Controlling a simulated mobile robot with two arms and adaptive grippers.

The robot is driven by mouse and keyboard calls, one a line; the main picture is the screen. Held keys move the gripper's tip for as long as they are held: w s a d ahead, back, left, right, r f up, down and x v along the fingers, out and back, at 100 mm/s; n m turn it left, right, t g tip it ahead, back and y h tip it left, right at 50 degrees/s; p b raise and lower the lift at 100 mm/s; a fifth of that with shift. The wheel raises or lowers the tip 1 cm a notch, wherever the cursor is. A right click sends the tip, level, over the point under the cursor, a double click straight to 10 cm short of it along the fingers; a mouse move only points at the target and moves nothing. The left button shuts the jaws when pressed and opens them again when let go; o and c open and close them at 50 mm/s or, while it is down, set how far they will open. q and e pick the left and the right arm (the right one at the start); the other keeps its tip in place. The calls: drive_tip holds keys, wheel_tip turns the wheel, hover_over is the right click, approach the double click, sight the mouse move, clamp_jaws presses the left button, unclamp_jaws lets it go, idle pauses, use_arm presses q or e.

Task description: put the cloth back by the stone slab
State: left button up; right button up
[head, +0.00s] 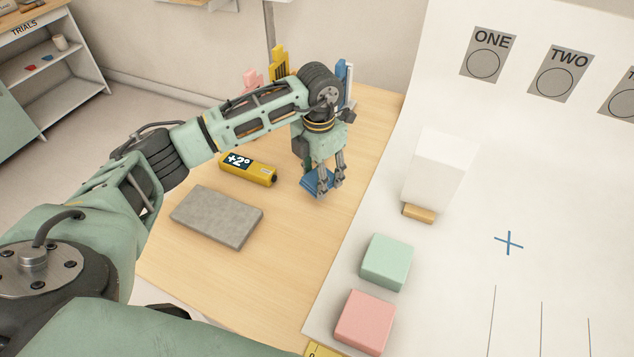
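The folded blue cloth (313,184) is at the right part of the wooden table, by the edge of the white sheet. The grey stone slab (217,216) lies flat on the table to the left of the cloth and nearer to me. My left gripper (329,190) points down at the cloth, its fingers spread with blue between and beside them. I cannot tell whether they press on the cloth or whether it is lifted. My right gripper is not in view.
Pink (252,79), yellow (279,62) and blue upright props stand at the back. Bare table lies right of the slab.

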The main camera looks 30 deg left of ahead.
use_arm(q)
drive_tip(key=shift+a+f, duration=0.15)
drive_tip(key=shift+a, duration=0.1)
wheel_tip(320, 180, down, 4)
drive_tip(key=shift+r+p, duration=0.1)
drive_tip(key=shift+p, duration=0.45)
drive_tip(key=shift+f, duration=0.3)
drive_tip(key=o, duration=1.1)
drive_tip(key=shift+r, duration=0.15)
drive_tip(key=shift+r, duration=0.2)
wheel_tip(320, 180, up, 12)
drive_tip(key=shift+f+b, duration=0.1)
drive_tip(key=shift+b, duration=1.1)
